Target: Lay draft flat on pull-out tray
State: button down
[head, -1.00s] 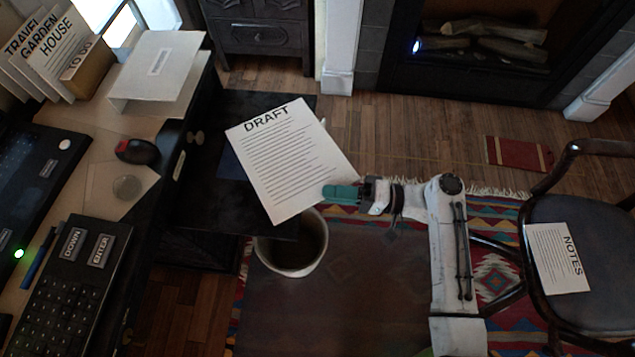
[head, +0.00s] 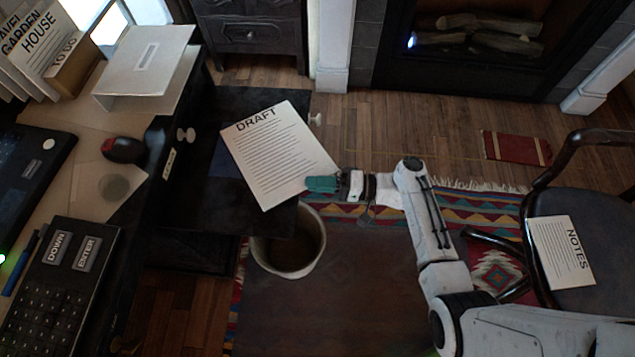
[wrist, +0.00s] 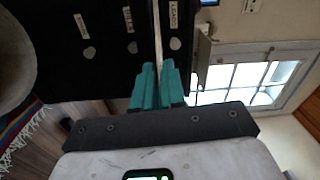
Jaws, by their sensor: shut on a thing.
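The draft (head: 278,158) is a white printed sheet headed DRAFT. In the head view it is over the dark pull-out tray (head: 190,215), and its near right part reaches past the tray's edge. My gripper (head: 322,184), with teal fingertips, is shut on the sheet's right edge. In the wrist view the teal fingers (wrist: 158,88) are closed on the sheet (wrist: 157,30), which appears edge-on as a thin pale strip. I cannot tell whether the sheet touches the tray.
A bin (head: 290,250) stands on the floor below the tray's right edge. The desk at left holds a keyboard (head: 60,275), a mouse (head: 124,149) and a paper holder (head: 145,65). A chair (head: 590,240) at right bears a NOTES sheet (head: 562,252).

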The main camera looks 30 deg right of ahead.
jog(key=c, duration=1.2)
grip_release()
